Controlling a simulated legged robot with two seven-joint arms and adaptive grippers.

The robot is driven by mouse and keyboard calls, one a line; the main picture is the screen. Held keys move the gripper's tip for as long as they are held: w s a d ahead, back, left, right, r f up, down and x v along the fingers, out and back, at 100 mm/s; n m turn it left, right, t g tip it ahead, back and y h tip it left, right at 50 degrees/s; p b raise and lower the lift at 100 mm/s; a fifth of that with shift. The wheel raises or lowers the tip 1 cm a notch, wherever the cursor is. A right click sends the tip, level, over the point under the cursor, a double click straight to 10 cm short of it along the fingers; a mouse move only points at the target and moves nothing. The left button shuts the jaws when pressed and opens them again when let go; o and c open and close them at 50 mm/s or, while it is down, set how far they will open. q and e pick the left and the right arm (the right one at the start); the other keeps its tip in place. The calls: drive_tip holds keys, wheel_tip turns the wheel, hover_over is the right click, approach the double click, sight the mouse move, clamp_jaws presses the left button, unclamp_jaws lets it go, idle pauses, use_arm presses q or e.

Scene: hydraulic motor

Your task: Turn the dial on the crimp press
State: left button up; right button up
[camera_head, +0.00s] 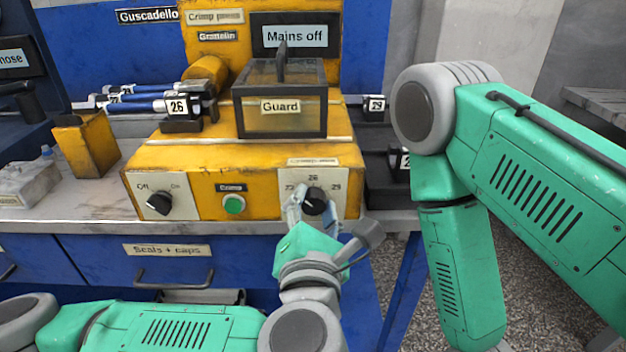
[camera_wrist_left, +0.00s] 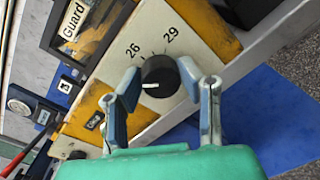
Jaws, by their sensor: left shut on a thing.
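The crimp press (camera_head: 250,160) is a yellow machine on the bench. Its black round dial (camera_head: 315,201) sits on a cream plate at the right of its front, marked 22, 26 and 29. In the left wrist view the dial (camera_wrist_left: 160,77) has a white pointer line aimed left, below the 26 mark and toward the left finger. My left gripper (camera_head: 308,206) is at the dial and shut on it, with one finger on each side in the left wrist view (camera_wrist_left: 160,88). The 22 mark is hidden there. My right gripper is out of view.
A green Crimp button (camera_head: 234,204) and an Off/On knob (camera_head: 159,203) are on the same front. A guard box (camera_head: 281,105) and a tool labelled 26 (camera_head: 181,115) are on top. Blue drawers (camera_head: 170,258) are below. My right arm is at the right.

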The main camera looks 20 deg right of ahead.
use_arm(q)
drive_tip(key=m+p, duration=0.3)
drive_tip(key=p, duration=0.1)
drive_tip(key=m+p, duration=0.3)
drive_tip(key=p, duration=0.2)
drive_tip(key=shift+s+d+r, duration=0.1)
drive_tip(key=shift+r, duration=0.05)
drive_tip(key=shift+m+p, duration=0.8)
drive_tip(key=shift+p, duration=0.05)
drive_tip(key=shift+f+m+p, duration=0.3)
drive_tip(key=shift+f+p, duration=0.05)
drive_tip(key=shift+p, duration=0.05)
drive_tip(key=shift+s, duration=0.1)
drive_tip(key=o, duration=1.1)
drive_tip(key=shift+o, duration=0.2)
drive_tip(key=shift+d, duration=0.1)
drive_tip(key=v, duration=1.1)
drive_tip(key=shift+s, duration=0.4)
